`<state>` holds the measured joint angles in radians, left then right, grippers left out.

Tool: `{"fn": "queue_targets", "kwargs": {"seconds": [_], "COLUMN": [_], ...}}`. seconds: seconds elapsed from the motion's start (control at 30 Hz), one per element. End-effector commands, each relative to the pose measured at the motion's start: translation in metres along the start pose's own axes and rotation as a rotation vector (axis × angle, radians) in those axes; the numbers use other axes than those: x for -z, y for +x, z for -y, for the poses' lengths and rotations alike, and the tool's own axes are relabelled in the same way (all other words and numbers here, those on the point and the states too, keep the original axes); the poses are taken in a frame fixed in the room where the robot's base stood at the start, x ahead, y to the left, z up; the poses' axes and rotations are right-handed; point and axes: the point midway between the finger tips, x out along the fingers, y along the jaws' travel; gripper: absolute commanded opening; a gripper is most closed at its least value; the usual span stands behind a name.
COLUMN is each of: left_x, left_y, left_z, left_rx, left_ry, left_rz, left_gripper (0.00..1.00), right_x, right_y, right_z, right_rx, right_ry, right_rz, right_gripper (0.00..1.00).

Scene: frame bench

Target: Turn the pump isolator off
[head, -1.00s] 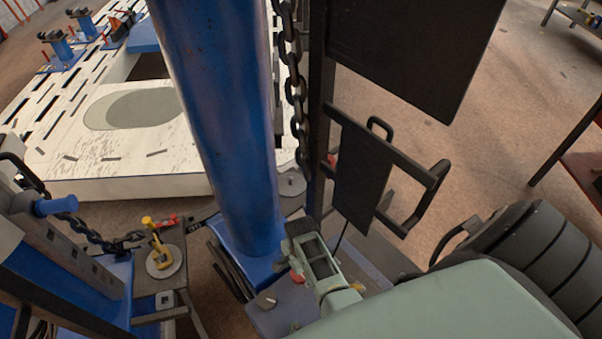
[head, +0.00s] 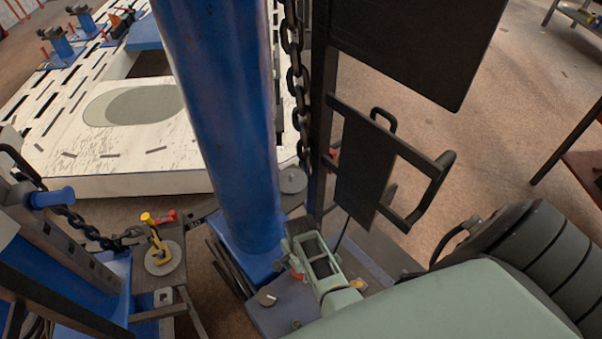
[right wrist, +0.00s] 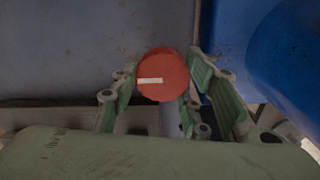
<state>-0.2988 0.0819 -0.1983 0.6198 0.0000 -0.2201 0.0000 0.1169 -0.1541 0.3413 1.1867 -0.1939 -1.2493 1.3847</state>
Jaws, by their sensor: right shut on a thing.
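The red round knob (right wrist: 163,74), which I take to be the pump isolator, carries a white mark that lies nearly level in the right wrist view. My right gripper (right wrist: 160,92) has its green fingers on either side of this knob and is shut on it. In the head view the right gripper (head: 303,256) reaches over a grey-blue panel at the foot of the blue column. A bit of red shows beside its finger there. Whether the mark points to on or off cannot be read. My left gripper is not in view.
A thick blue column (head: 225,130) and a hanging chain (head: 297,80) stand close to the right gripper. A dark bracketed plate (head: 363,170) is to its right. A small grey knob (head: 267,297) sits on the panel. A yellow valve handle (head: 155,240) is at left.

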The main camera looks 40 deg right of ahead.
Motion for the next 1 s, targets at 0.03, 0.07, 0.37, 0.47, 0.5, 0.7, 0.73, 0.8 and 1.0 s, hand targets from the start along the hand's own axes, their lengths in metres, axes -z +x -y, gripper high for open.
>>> {"fn": "queue_targets", "kwargs": {"seconds": [0.03, 0.07, 0.37, 0.47, 0.5, 0.7, 0.73, 0.8, 1.0], "left_x": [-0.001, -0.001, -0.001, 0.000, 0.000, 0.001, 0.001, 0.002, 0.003], "left_y": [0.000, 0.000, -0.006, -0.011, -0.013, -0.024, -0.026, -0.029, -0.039], "left_z": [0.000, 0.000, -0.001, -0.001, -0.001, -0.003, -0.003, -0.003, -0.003], "left_rx": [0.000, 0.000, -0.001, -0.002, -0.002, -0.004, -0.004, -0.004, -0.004], "left_ry": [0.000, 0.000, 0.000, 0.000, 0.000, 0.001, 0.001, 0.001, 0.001], "left_rz": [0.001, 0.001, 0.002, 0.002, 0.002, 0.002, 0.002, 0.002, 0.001], "left_gripper": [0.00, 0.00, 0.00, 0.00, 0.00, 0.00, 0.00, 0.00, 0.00], "right_x": [-0.001, -0.001, -0.001, -0.001, -0.001, 0.000, 0.000, 0.001, 0.002], "right_y": [0.001, 0.001, 0.001, 0.000, 0.000, 0.000, 0.000, 0.000, 0.001], "right_z": [-0.003, -0.003, -0.004, -0.004, -0.004, -0.005, -0.005, -0.005, -0.005], "right_rx": [-0.006, -0.006, -0.010, -0.010, -0.010, -0.012, -0.013, -0.013, -0.013], "right_ry": [0.000, 0.000, -0.065, -0.120, -0.148, -0.320, -0.348, -0.414, -0.605], "right_rz": [0.002, 0.002, 0.003, 0.003, 0.003, 0.004, 0.004, 0.004, 0.005], "right_gripper": [0.16, 0.16, 0.16, 0.16, 0.16, 0.16, 0.16, 0.16, 0.16]}}
